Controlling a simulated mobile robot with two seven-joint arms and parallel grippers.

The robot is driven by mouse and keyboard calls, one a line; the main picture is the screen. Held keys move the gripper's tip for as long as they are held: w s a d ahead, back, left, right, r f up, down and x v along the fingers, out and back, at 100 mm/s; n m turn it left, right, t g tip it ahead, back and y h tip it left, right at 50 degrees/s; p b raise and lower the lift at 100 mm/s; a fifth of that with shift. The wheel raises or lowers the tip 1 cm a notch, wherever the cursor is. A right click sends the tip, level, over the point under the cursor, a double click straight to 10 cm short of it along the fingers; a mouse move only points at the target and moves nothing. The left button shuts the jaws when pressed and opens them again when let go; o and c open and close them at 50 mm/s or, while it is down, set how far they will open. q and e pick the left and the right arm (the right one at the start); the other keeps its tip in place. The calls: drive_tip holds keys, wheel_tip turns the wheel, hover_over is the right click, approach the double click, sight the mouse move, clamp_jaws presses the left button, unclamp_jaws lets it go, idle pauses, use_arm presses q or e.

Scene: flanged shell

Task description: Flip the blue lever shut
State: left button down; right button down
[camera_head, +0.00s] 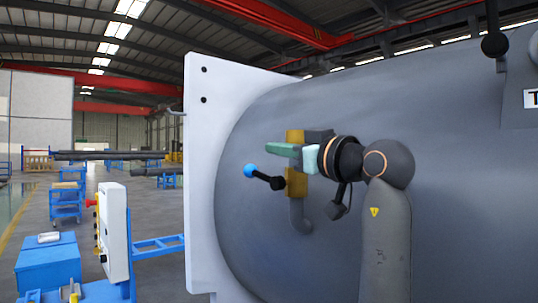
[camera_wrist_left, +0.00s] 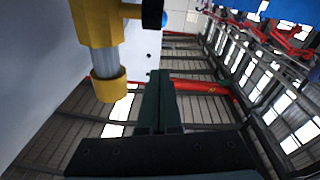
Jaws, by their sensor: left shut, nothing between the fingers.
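The blue lever has a round blue knob (camera_head: 250,170) on a short black arm (camera_head: 265,178) that points left and slightly up from a yellow valve body (camera_head: 297,182) on the grey shell. My left gripper (camera_head: 270,149) is shut and empty. Its green fingers point left, above and a little right of the knob, apart from it in the picture, in front of the yellow fitting. In the left wrist view the shut fingers (camera_wrist_left: 160,100) stand to the right of the yellow valve (camera_wrist_left: 100,25), with a black part (camera_wrist_left: 152,14) beside it. My right gripper is not in view.
The large grey shell (camera_head: 450,180) fills the right side, with a white flange plate (camera_head: 200,180) left of the lever. A grey pipe elbow (camera_head: 300,215) hangs below the valve. A white control box (camera_head: 114,230) and blue cart (camera_head: 48,265) stand farther left.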

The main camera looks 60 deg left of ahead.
use_arm(q)
drive_tip(key=shift+w+d+b, duration=0.15)
drive_tip(key=shift+d+b, duration=0.15)
drive_tip(key=shift+d, duration=2.35)
